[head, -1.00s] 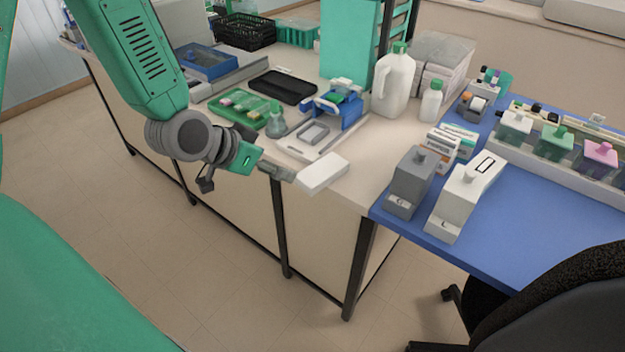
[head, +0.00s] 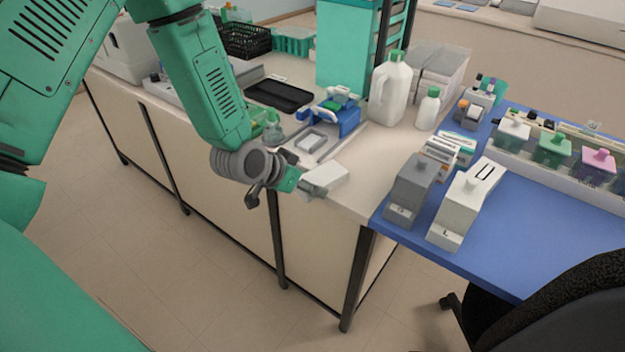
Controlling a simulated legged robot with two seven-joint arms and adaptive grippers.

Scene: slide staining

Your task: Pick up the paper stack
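The paper stack appears to be the white flat block (head: 332,178) at the front edge of the beige bench, jutting a little past the edge. My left gripper (head: 312,189) is at its left end, with its fingertips at or overlapping that end. Whether the fingers are open or closed on it is too small to tell. The left end of the stack is partly hidden by the gripper. My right gripper is out of view.
Behind the stack are a grey tray (head: 312,141), a blue device (head: 338,118) and a white jug (head: 390,92). To the right, on the blue table (head: 520,225), stand a grey dispenser (head: 408,190) and a white dispenser (head: 466,203). A black chair (head: 570,310) is at lower right.

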